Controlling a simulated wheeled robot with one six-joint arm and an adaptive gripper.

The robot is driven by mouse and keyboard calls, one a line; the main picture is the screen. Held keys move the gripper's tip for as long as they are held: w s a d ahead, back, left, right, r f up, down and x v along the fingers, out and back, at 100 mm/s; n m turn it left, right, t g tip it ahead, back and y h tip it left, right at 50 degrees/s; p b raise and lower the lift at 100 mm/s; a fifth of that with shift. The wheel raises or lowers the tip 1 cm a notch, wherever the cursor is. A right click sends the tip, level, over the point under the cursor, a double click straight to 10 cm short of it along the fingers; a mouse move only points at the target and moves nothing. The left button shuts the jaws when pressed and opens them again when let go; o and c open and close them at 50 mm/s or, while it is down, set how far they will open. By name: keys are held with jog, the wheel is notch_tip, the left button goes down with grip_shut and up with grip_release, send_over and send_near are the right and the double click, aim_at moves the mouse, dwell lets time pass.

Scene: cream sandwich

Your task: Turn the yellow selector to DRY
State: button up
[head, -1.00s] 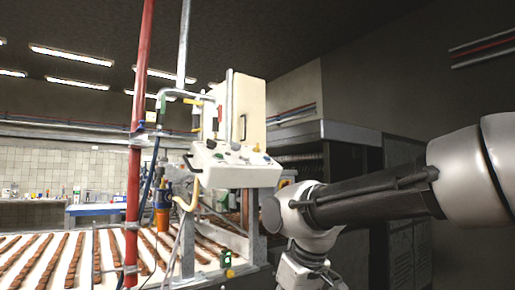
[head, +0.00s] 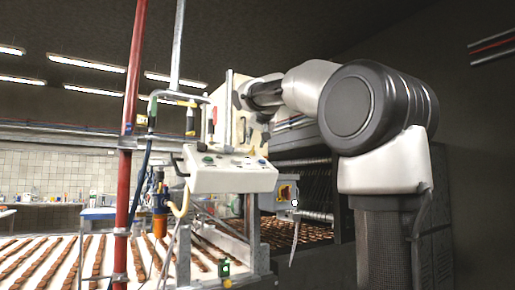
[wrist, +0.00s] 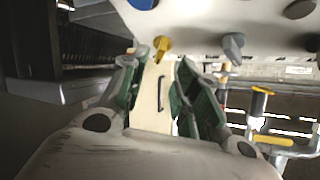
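The yellow selector (wrist: 162,46) shows in the wrist view, at the edge of the white control panel (wrist: 200,22) and just beyond my fingertips. I cannot make it out in the head view, where my gripper and arm are in front of that part. I cannot read any DRY label or tell the selector's setting. My gripper (wrist: 160,66) is open, with a clear gap between its green-padded fingers, and nothing is held. The fingers point towards the selector; whether they touch it I cannot tell. In the head view my gripper (head: 250,130) hangs above the right part of the control box (head: 225,179).
A grey knob (wrist: 233,45) and a blue button (wrist: 143,3) are near the selector. A red post (head: 128,150) stands left of the box. A conveyor (head: 60,262) with brown bars runs below. A red-and-yellow switch (head: 286,193) is at the right.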

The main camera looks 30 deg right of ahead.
aim_at(254, 147)
jog(key=x, duration=0.6)
jog(key=shift+w+f, duration=0.1)
jog(key=shift+w, duration=0.1)
grip_shut()
